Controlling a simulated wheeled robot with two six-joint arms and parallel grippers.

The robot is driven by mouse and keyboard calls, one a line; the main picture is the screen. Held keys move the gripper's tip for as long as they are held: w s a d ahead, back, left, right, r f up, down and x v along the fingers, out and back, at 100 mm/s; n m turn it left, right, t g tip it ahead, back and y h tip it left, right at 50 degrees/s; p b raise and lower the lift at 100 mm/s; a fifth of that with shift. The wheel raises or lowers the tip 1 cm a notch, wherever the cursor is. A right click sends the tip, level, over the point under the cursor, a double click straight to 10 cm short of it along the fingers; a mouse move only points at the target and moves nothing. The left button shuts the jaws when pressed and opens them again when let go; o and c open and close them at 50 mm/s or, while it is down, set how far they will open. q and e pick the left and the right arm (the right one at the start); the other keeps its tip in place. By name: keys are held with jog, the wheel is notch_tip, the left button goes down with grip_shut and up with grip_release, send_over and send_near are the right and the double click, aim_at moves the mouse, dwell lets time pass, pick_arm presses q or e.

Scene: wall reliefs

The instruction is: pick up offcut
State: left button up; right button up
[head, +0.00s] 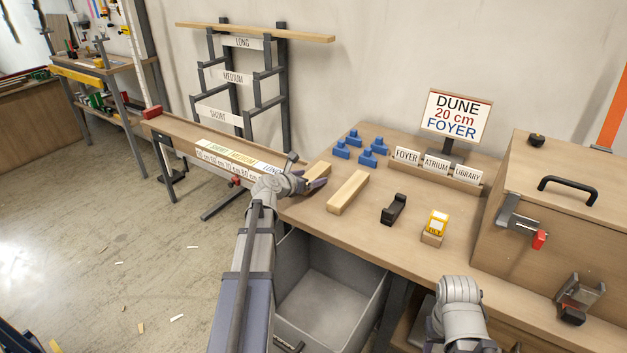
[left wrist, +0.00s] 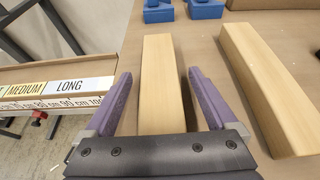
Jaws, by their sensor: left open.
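A short pale wooden block, which looks like an offcut (head: 317,170), lies on the workbench near its left end; it also shows in the left wrist view (left wrist: 162,70). My left gripper (head: 316,186) is open at the near end of this block. In the left wrist view, the purple fingers of my left gripper (left wrist: 159,76) stand on either side of the block, with gaps between. A second, longer wooden block (head: 347,192) lies to the right, outside the fingers, also in the left wrist view (left wrist: 266,85). My right arm shows at lower right; its gripper is out of frame.
Blue blocks (head: 341,152) stand behind the wooden pieces. A black holder (head: 393,209) and a yellow-topped block (head: 436,225) are to the right. A grey bin (head: 330,300) sits below the bench edge. A long measuring bench (head: 200,146) and a rack (head: 283,90) are at left.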

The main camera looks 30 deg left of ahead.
pick_arm(q)
jog(key=shift+w+f, duration=0.35)
jog(key=shift+w, duration=0.3)
jog(key=shift+r, duration=0.1)
jog(key=shift+c, duration=0.2)
grip_shut()
